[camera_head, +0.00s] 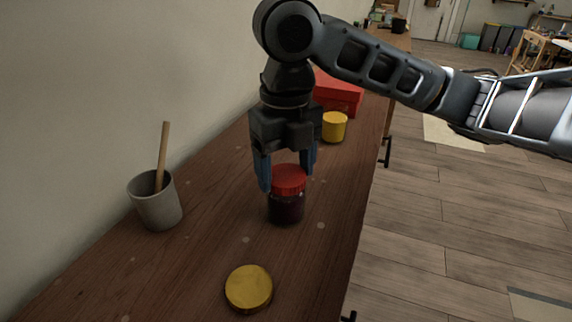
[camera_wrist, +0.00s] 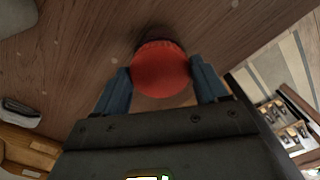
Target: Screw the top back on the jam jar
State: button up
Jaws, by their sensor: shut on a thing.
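The jam jar (camera_head: 286,209) is dark and stands upright on the wooden table. A red lid (camera_head: 289,179) sits on top of its mouth; it also shows in the wrist view (camera_wrist: 160,70). Whether the lid is fully seated I cannot tell. My gripper (camera_head: 288,180) points straight down over the jar, its blue fingers on either side of the red lid and shut on it. Most of the jar is hidden under the lid in the wrist view.
A yellow round lid (camera_head: 249,288) lies flat on the table in front. A grey cup (camera_head: 156,205) with a wooden stick stands at left. A yellow jar (camera_head: 334,126) and a red box (camera_head: 338,94) stand behind my gripper. The table's right edge is close to the jar.

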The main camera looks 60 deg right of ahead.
jog(key=shift+m, duration=1.2)
jog(key=shift+p, duration=0.3)
jog(key=shift+m+p, duration=0.4)
jog(key=shift+m, duration=0.5)
jog(key=shift+m+p, duration=0.8)
jog(key=shift+m, duration=1.2)
jog(key=o, duration=1.2)
